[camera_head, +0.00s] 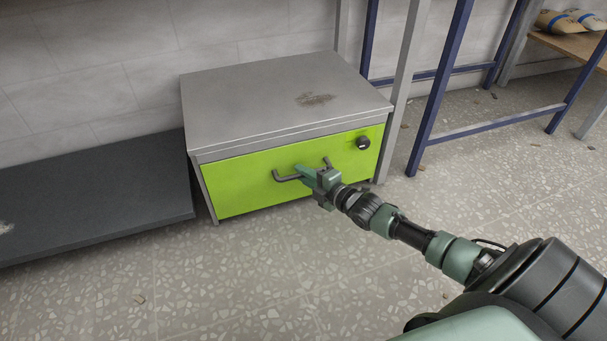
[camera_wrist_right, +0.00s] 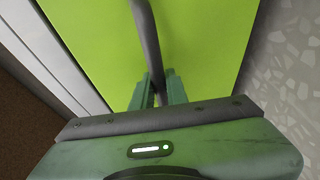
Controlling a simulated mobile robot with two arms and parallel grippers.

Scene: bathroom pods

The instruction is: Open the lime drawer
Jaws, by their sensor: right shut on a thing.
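The lime drawer (camera_head: 240,177) is the bright green front of a low grey cabinet (camera_head: 270,95); its front looks flush with the cabinet. A dark bar handle (camera_head: 287,178) runs across the drawer front, and a black round knob (camera_head: 363,142) sits at its upper right. My right gripper (camera_head: 306,172) is at the handle, its fingers on either side of the bar. The right wrist view shows the green fingers (camera_wrist_right: 160,88) shut on the dark handle (camera_wrist_right: 148,35), with the lime front (camera_wrist_right: 205,45) close behind. My left gripper is not in view.
A dark low platform (camera_head: 95,200) stands left of the cabinet. A blue-legged metal frame (camera_head: 440,90) stands to the right, with a wooden shelf (camera_head: 575,45) holding sacks (camera_head: 556,22) farther back. The speckled floor (camera_head: 190,285) in front of the drawer is clear apart from small scraps.

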